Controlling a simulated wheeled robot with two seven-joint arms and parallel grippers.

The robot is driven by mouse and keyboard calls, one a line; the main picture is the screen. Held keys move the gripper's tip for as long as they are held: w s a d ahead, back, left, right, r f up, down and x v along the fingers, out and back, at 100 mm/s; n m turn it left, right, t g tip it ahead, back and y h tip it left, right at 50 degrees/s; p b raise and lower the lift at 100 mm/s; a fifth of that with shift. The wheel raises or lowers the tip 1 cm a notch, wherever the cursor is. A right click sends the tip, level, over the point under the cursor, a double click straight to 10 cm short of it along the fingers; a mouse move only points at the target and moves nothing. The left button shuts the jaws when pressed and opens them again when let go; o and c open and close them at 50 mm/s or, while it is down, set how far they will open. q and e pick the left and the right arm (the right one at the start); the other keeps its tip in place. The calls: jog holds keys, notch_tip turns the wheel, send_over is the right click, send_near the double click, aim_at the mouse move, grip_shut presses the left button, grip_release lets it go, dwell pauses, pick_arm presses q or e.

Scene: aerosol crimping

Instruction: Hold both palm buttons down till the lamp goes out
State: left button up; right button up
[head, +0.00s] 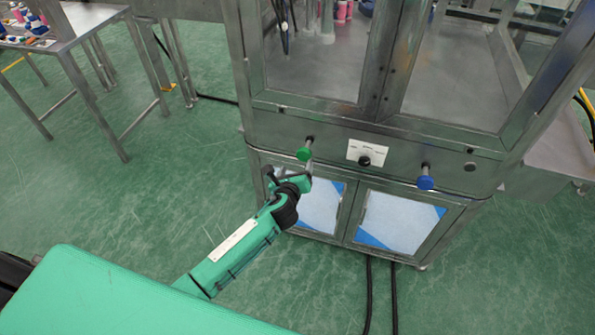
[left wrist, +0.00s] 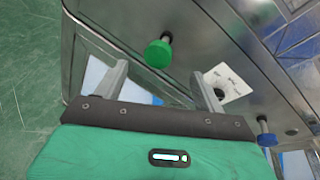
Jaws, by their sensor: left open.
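The green palm button (head: 304,153) sticks out from the left of the steel machine's front panel. It also shows in the left wrist view (left wrist: 159,52), ahead of and between my fingers. The blue palm button (head: 425,182) sticks out at the right of the same panel; it shows in the left wrist view (left wrist: 267,139) at lower right. Between them is a white label plate (head: 367,150) with a small dark round part (head: 364,161); I cannot tell if it is the lamp. My left gripper (head: 290,172) is open and empty, just below the green button, seemingly apart from it. My right gripper is out of view.
The steel machine cabinet (head: 320,128) has windows above and lower doors with white and blue panels (head: 398,218). A steel table (head: 75,25) with small bottles stands at the far left. Black cables (head: 368,295) run on the green floor. The floor at left is clear.

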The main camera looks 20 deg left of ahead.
aim_at(304, 156)
pick_arm(q)
jog(key=w+f+m, duration=0.1)
jog(key=w+m, duration=0.1)
jog(key=w, duration=0.1)
jog(key=w+f+m, duration=0.2)
jog(key=w+m, duration=0.1)
jog(key=w, duration=0.1)
jog(key=w+f+m+g, duration=0.1)
jog(key=w+m, duration=0.2)
jog(key=shift+w+a+f, duration=0.2)
jog(key=shift+w+f, duration=0.15)
jog(key=shift+w, duration=0.05)
dwell(0.5)
jog(key=c, duration=1.1)
